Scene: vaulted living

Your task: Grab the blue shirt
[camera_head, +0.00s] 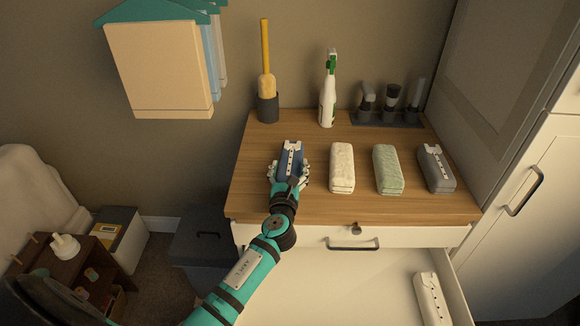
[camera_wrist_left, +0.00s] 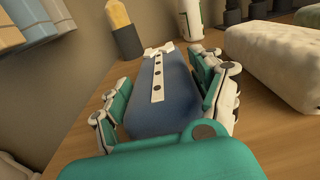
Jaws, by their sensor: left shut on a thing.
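The blue shirt (camera_head: 291,155) is a folded bundle with a white collar and a buttoned strip. It lies at the left end of the row on the wooden dresser top (camera_head: 310,206). My left gripper (camera_head: 289,175) is shut on it, with a finger on each side. In the left wrist view the blue shirt (camera_wrist_left: 160,95) sits between the fingers of my left gripper (camera_wrist_left: 165,100). It appears to rest on the wood. My right gripper is not in view.
A cream bundle (camera_head: 342,168), a green bundle (camera_head: 388,168) and a grey shirt (camera_head: 436,168) lie to the right. A brush in a holder (camera_head: 268,105), a spray bottle (camera_head: 327,100) and a dark rack (camera_head: 385,118) stand behind. An open drawer (camera_head: 350,285) below holds a white shirt (camera_head: 432,298).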

